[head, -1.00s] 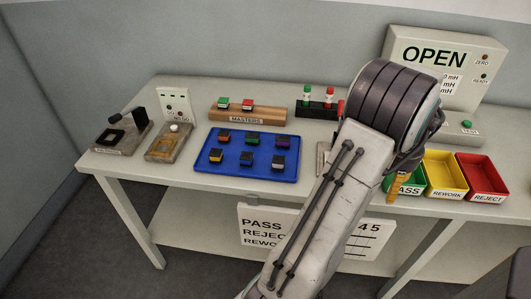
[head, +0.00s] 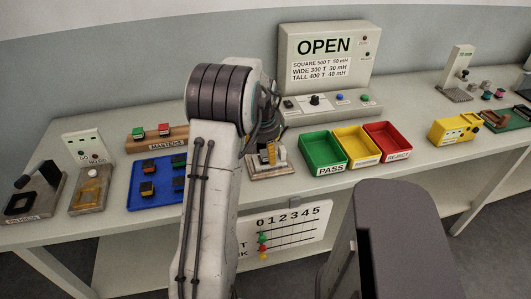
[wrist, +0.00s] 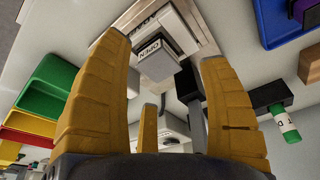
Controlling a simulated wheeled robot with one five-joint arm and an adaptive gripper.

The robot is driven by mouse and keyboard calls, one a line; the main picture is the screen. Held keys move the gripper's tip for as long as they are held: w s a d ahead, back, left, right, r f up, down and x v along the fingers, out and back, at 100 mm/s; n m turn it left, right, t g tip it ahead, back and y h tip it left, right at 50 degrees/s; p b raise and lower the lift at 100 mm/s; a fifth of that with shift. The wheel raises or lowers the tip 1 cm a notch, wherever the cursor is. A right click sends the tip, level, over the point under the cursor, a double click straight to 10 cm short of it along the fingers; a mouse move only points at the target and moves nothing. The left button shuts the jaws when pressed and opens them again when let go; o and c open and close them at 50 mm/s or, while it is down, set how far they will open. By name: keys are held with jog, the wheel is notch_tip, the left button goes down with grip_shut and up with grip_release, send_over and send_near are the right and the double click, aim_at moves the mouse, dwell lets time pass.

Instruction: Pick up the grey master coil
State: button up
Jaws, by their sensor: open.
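A grey block (wrist: 158,62) with a white label, which looks like the grey master coil, sits at the light test fixture (wrist: 190,22) in the wrist view. My gripper (wrist: 162,50) is open, its yellow fingers on either side of the block with gaps showing. I cannot tell the height between fingertips and block. In the head view my gripper (head: 270,153) is over the fixture (head: 272,170), in front of the OPEN panel. My arm and fingers hide part of the fixture there.
A dark clamp bar (wrist: 190,85) stands close beside the block. The green PASS bin (head: 323,152), yellow bin (head: 356,146) and red REJECT bin (head: 388,140) are just right. The blue tray (head: 135,194) and wooden MASTERS rack (head: 140,146), with green and red coils, are left.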

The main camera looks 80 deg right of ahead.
jog(key=shift+p+x, duration=0.7)
jog(key=shift+x, duration=0.65)
jog(key=shift+a, duration=0.1)
jog(key=c, duration=1.3)
